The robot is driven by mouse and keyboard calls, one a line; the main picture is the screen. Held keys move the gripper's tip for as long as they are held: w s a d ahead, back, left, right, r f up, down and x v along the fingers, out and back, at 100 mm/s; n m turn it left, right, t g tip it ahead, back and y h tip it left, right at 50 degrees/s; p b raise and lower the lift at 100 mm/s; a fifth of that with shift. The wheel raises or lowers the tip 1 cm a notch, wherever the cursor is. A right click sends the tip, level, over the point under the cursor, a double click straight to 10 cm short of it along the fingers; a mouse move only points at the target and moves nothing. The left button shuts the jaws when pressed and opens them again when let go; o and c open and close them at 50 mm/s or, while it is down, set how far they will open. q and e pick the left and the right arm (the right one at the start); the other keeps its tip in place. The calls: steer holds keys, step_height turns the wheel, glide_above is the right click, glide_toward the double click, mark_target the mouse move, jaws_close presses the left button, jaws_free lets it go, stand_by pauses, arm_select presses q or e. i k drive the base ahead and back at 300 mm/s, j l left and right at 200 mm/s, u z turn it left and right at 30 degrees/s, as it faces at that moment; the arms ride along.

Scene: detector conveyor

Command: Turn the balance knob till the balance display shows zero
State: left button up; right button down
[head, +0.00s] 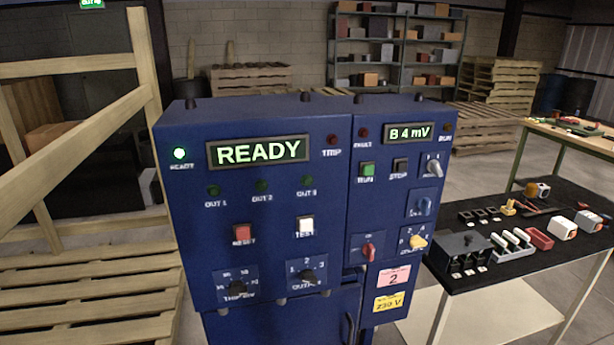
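The small green-lit display (408,132) at the top right of the blue cabinet (265,200) reads what looks like "B 4 mV", not zero. Several knobs sit below it: a grey knob (433,167), a blue knob (424,206), a yellow knob (417,242) and a red knob (368,251). Their small labels are too blurred to read surely, so I cannot tell which is the balance knob. Neither of my grippers is in the head view, and nothing touches the knobs.
The larger display (257,151) reads READY, with a lit green lamp (180,153). Black knobs (308,277) and push buttons lie on the left panel. A dark bench (500,275) with small parts stands at right. Wooden pallets and a frame (75,66) crowd the left.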

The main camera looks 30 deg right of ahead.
mark_target(424, 205)
steer(key=z, duration=1.6)
